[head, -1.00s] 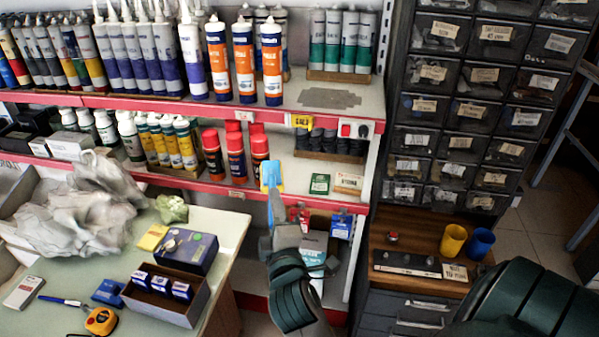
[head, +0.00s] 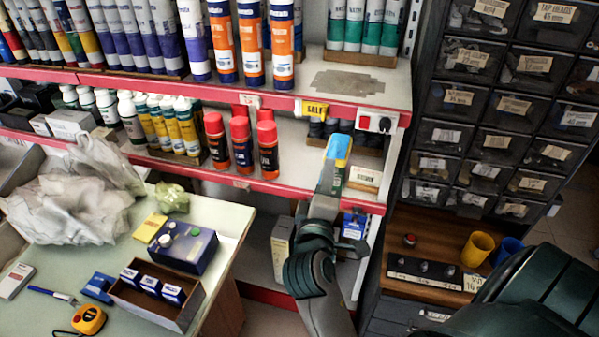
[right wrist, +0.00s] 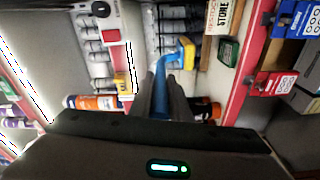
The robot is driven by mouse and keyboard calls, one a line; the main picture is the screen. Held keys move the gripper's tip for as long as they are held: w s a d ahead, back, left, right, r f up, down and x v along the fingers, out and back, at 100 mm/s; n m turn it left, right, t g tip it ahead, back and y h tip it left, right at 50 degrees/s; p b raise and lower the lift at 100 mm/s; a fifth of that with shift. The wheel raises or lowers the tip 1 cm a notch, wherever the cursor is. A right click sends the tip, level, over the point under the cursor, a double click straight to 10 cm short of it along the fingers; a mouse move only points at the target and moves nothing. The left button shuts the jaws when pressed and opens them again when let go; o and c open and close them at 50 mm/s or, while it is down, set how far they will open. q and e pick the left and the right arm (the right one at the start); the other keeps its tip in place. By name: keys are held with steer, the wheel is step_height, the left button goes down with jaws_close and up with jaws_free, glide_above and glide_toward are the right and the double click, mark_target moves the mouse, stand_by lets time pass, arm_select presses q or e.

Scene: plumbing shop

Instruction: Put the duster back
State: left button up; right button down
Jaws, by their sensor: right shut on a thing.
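The duster (head: 339,147), blue with a yellow edge, is held up in front of the middle shelf, left of the red-and-white switch box. My right gripper (head: 327,183) is shut on it. In the right wrist view the blue handle (right wrist: 166,97) runs between the fingers (right wrist: 167,84) and the blue-and-yellow head (right wrist: 187,53) sticks out beyond them. A grey irregular patch (head: 356,84) marks the bare part of the upper shelf (head: 395,92). My left gripper is not in view.
Orange-and-white tubes (head: 252,45) and green-and-white tubes (head: 352,28) flank the bare upper shelf. Red-capped cans (head: 241,143) stand left of the duster. The switch box (head: 376,122) sits on the shelf edge. A drawer cabinet (head: 470,130) stands right; a cluttered table (head: 120,255) stands left.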

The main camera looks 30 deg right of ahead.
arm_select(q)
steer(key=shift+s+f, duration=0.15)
arm_select(e)
steer(key=w+a+f, duration=0.4)
steer(key=w+f, duration=0.3)
steer(key=w, duration=0.3)
steer(key=shift+w+a, duration=0.2)
steer(key=shift+w, duration=0.2)
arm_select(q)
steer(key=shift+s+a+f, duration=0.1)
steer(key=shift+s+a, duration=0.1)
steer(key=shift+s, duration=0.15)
arm_select(e)
step_height(320, 180, down, 4)
steer(key=shift+r, duration=0.1)
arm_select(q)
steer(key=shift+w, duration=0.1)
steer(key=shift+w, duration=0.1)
arm_select(e)
steer(key=shift+f, duration=0.2)
